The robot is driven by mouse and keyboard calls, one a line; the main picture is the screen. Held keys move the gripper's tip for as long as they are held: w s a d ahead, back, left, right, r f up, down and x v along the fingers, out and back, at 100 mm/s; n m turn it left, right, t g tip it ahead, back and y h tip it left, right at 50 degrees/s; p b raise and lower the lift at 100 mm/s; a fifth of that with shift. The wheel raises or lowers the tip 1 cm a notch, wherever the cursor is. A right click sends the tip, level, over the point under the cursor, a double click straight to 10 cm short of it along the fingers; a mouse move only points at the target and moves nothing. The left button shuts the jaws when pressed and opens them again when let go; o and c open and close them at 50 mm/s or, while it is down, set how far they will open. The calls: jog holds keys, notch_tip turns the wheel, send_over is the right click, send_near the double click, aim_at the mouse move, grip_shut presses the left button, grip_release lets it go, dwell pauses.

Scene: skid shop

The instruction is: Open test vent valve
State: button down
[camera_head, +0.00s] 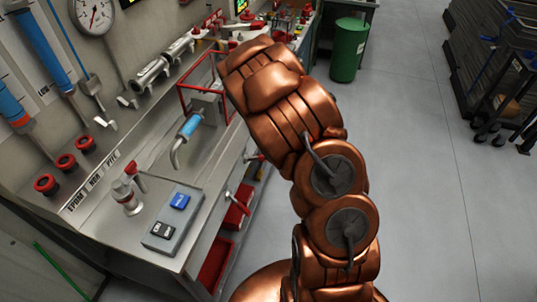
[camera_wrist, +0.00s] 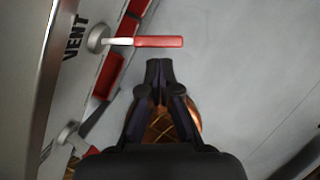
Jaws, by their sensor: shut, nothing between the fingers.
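In the wrist view, the vent valve's lever has a red grip (camera_wrist: 158,41) on a pale stem. The stem runs sideways from a round grey hub (camera_wrist: 98,39) beside the printed word VENT (camera_wrist: 75,38). The lever points right in that picture, away from the panel. My gripper (camera_wrist: 158,65) is shut and empty, its fingertips just below the red grip in the picture. I cannot tell whether they touch it. In the head view my copper arm reaches over the bench's front side, and the gripper is hidden.
A second lever valve (camera_wrist: 70,133) sits lower on the same panel. Red bins (camera_head: 237,210) are under the steel bench (camera_head: 95,222), which carries a button box (camera_head: 172,218). A green drum (camera_head: 348,50) stands at the back.

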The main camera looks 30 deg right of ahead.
jog(key=p+v, duration=0.4)
jog(key=v, duration=0.3)
jog(key=shift+s+a, duration=0.1)
jog(key=shift+a, duration=0.05)
dwell(0.3)
jog(key=w+d+r+m+t+h, duration=0.1)
jog(key=d+r+m+h, duration=0.1)
jog(key=d+r+m, duration=0.3)
jog(key=r+m+h, duration=0.2)
jog(key=r, duration=0.4)
jog(key=s+d+r+m+g+h+b, duration=0.1)
jog(key=s+r+m+h, duration=0.1)
jog(key=s+r+m, duration=0.65)
jog(key=s+a+r+m+g+y, duration=0.2)
jog(key=s+a+m+g+y, duration=0.4)
jog(key=s+a+m, duration=1)
jog(key=s+a+y+b, duration=0.1)
jog(key=s+a, duration=0.7)
jog(key=s, duration=0.2)
jog(key=shift+r+m, duration=0.2)
jog(key=shift+m, duration=0.15)
